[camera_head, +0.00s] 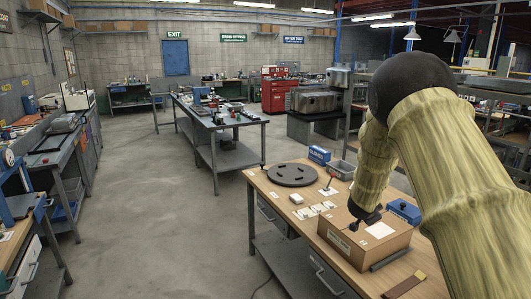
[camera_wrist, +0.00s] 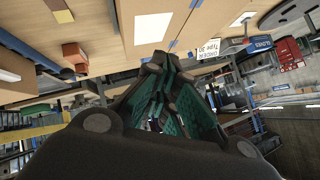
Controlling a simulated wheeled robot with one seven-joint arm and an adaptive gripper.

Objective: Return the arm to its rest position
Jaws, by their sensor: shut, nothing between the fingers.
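My arm rises on the right side of the head view, pale yellow with a dark rounded joint at the top. It bends down toward the workbench. My gripper (camera_head: 364,221) is dark and appears over or near the top of a brown box (camera_head: 345,246). From this angle I cannot tell whether it touches the box. In the wrist view my gripper (camera_wrist: 157,62) shows its dark fingers with green inner pads. The tips are together with nothing held between them.
The workbench (camera_head: 264,188) also carries a dark round disc (camera_head: 293,174), a blue box (camera_head: 319,155), a grey bin (camera_head: 342,170) and a blue item (camera_head: 403,212) near the box. A brown-red strip (camera_head: 404,284) lies at the near edge. Open floor (camera_head: 160,230) lies to the left.

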